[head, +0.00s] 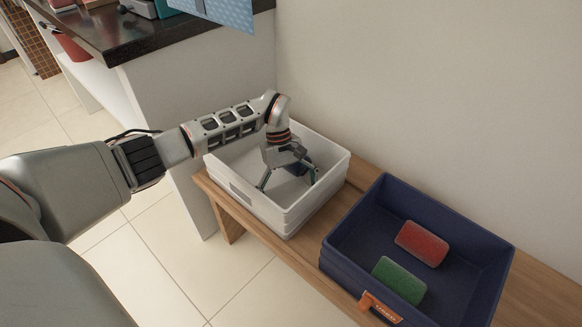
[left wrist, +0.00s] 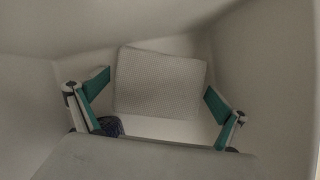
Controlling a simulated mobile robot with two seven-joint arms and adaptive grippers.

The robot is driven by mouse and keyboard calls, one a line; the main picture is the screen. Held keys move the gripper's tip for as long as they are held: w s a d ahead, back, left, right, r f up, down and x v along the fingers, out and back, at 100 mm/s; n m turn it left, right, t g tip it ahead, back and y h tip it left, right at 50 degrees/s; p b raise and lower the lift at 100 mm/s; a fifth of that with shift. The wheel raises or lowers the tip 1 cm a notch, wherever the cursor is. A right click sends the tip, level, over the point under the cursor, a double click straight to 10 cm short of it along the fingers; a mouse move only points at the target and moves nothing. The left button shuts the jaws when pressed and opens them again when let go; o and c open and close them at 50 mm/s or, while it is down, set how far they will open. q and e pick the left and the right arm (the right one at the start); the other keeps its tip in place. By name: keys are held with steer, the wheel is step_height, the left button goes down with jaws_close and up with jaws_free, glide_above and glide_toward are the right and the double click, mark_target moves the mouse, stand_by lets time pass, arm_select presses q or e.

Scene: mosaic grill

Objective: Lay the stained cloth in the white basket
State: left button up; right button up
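The white basket (head: 262,205) stands on a wooden bench. My left gripper (head: 288,184) reaches down into it from above, with its fingers spread apart. In the left wrist view, the open gripper (left wrist: 156,94) has nothing between its fingertips. A pale, textured, roughly square piece that looks like cloth (left wrist: 160,82) lies in the basket below the gripper; I cannot make out a stain on it. A small dark blue patterned thing (left wrist: 111,126) shows beside the left finger and is mostly hidden. My right gripper is not in view.
A dark blue basket (head: 341,251) with an orange label stands to the right on the wooden bench (head: 232,224). It holds a red sponge (head: 422,243) and a green sponge (head: 399,280). A dark counter (head: 130,37) stands behind at left, and a wall rises behind the baskets.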

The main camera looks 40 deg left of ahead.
arm_select(q)
steer(key=shift+r, duration=0.1)
steer(key=shift+r, duration=0.25)
steer(key=p+v, duration=0.2)
steer(key=v, duration=0.8)
steer(key=shift+w+a+r, duration=0.1)
steer(key=shift+w+r, duration=0.05)
steer(key=shift+r, duration=0.1)
steer(key=shift+a+r+p, duration=0.25)
steer(key=shift+r+p, duration=0.05)
steer(key=shift+r, duration=0.25)
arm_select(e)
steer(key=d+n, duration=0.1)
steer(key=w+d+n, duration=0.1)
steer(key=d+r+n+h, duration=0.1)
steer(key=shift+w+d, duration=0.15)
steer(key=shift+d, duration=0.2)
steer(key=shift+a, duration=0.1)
